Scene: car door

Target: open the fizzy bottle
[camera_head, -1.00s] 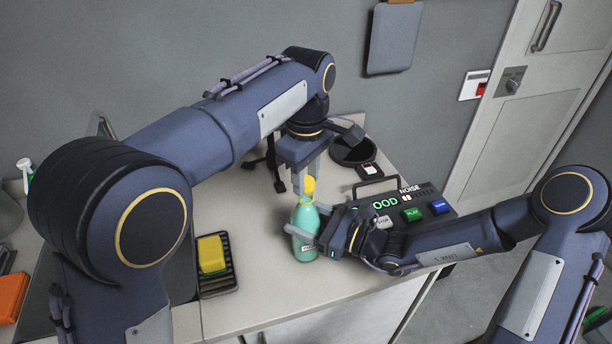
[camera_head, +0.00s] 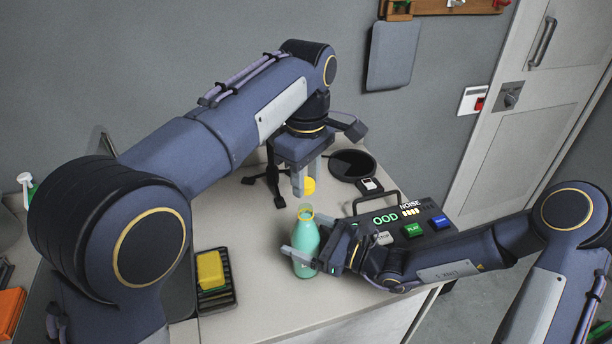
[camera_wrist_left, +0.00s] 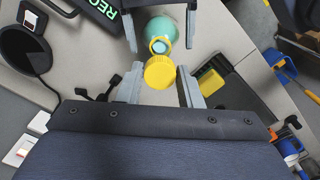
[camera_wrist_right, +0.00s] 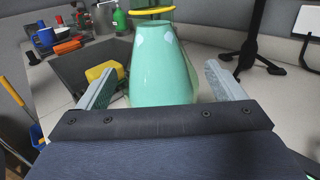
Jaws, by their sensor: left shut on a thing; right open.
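The fizzy bottle (camera_head: 306,243) is green and stands upright on the counter, with a yellow ring at its neck. Its open mouth shows in the left wrist view (camera_wrist_left: 158,32). The round yellow cap (camera_head: 309,186) is off the bottle, above its mouth with a visible gap. My left gripper (camera_head: 303,187) is shut on the cap, pointing down; the cap also shows between its fingers in the left wrist view (camera_wrist_left: 160,72). My right gripper (camera_head: 305,249) is open, with its fingers on either side of the bottle body. The right wrist view shows room beside the bottle (camera_wrist_right: 160,70).
A black radio-like box (camera_head: 410,222) with coloured buttons stands right of the bottle. A black tray (camera_head: 217,297) with a yellow sponge (camera_head: 210,270) lies to the left. A dark round dish (camera_head: 352,164) and a black stand (camera_head: 270,178) are behind. The front counter is clear.

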